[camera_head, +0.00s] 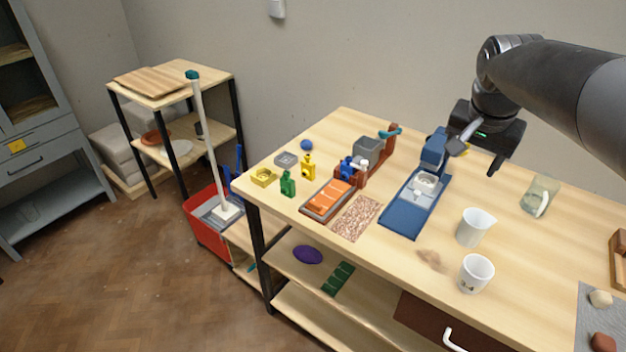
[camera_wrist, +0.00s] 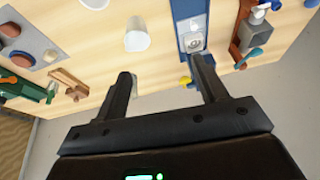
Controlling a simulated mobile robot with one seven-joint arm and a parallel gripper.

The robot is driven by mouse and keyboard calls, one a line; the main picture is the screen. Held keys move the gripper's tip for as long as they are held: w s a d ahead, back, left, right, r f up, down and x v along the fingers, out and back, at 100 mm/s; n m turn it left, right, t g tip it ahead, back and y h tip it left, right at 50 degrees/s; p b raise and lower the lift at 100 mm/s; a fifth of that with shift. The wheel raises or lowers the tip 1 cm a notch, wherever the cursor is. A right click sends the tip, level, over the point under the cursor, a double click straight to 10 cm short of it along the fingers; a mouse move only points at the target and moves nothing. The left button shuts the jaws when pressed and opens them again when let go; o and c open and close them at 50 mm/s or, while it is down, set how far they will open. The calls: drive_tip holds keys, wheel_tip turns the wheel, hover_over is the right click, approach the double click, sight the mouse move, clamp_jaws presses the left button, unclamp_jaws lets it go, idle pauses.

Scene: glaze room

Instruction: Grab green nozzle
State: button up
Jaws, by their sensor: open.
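The green nozzle (camera_head: 288,184) is a small upright bottle-like piece near the left end of the table in the head view. It stands beside a yellow dish and a similar yellow nozzle (camera_head: 308,167). My gripper (camera_head: 476,159) is above the back of the table, near the blue stand and well to the right of the green nozzle. In the wrist view my gripper (camera_wrist: 163,70) is open, with nothing between its fingers. I cannot make out the green nozzle in the wrist view.
A blue stand (camera_head: 404,218), an orange-filled tray (camera_head: 311,212) and a speckled tile (camera_head: 356,217) lie mid-table. White cups (camera_head: 476,275) and a clear jug (camera_head: 538,197) stand to the right. A yellow dish (camera_head: 263,178) and grey dish (camera_head: 285,160) are near the left edge.

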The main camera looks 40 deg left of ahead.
drive_tip(key=w+a+f, duration=0.1)
drive_tip(key=w+a, duration=0.1)
drive_tip(key=a, duration=0.5)
drive_tip(key=w+a+f, duration=0.1)
drive_tip(key=a+f, duration=0.1)
drive_tip(key=a, duration=0.4)
approach(285, 181)
drive_tip(key=w+a+f, duration=0.1)
drive_tip(key=shift+h, duration=0.3)
drive_tip(key=x, duration=0.5)
drive_tip(key=shift+w+f, duration=0.15)
drive_tip(key=shift+f, duration=0.2)
drive_tip(key=shift+s+x, duration=0.1)
drive_tip(key=shift+x, duration=1.25)
drive_tip(key=shift+s+x, duration=0.15)
drive_tip(key=shift+x, duration=1.2)
drive_tip(key=shift+d+f, duration=0.1)
drive_tip(key=shift+d, duration=0.1)
drive_tip(key=shift+c, duration=0.4)
drive_tip(key=c, duration=1)
